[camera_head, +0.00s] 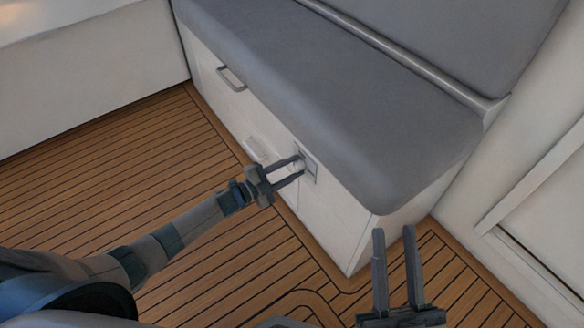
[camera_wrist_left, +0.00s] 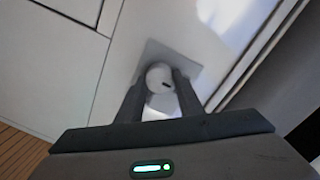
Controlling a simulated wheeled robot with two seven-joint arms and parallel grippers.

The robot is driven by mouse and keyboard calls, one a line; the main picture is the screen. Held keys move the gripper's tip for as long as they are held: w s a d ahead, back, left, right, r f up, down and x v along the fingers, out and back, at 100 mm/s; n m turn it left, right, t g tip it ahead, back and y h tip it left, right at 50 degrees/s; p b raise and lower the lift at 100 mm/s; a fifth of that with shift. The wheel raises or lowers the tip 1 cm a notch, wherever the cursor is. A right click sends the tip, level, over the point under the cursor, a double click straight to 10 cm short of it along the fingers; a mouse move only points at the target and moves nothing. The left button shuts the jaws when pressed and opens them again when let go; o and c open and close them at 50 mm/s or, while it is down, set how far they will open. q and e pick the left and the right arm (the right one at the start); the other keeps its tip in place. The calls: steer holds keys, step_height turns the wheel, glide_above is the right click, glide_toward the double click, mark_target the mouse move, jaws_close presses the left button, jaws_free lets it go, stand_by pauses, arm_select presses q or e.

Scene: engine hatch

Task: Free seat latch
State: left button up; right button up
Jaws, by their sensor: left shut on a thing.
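The seat latch (camera_head: 309,167) is a grey plate with a round white knob on the front of the white seat base, just under the cushion. In the left wrist view the latch knob (camera_wrist_left: 159,75) has a small dark slot and sits between my left fingertips. My left gripper (camera_head: 300,163) is shut on the knob, a finger on each side; it also shows in the left wrist view (camera_wrist_left: 158,88). The grey seat cushion (camera_head: 330,90) lies flat on the base. My right gripper (camera_head: 393,232) is open and empty, in front of the seat's right end.
A grey handle (camera_head: 231,78) and a small pale fitting (camera_head: 255,148) are on the base front (camera_head: 215,90). The wooden floor (camera_head: 120,180) is clear at the left. A white wall (camera_head: 530,170) stands at the right, and a grey backrest (camera_head: 450,40) rises behind the cushion.

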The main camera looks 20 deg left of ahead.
arm_select(q)
steer(key=o, duration=1.1)
steer(key=shift+c, duration=0.2)
steer(key=shift+s+a, duration=0.1)
steer(key=shift+s, duration=0.05)
steer(key=p+v, duration=0.2)
steer(key=v, duration=1.5)
arm_select(e)
steer(key=w+f+g+h, duration=0.1)
steer(key=w+f+g, duration=0.2)
steer(key=f, duration=0.4)
steer(key=shift+w+d+f+g+h, duration=0.15)
steer(key=shift+w+f+g+h, duration=0.2)
steer(key=shift+g, duration=0.55)
arm_select(q)
steer(key=shift+r, duration=0.1)
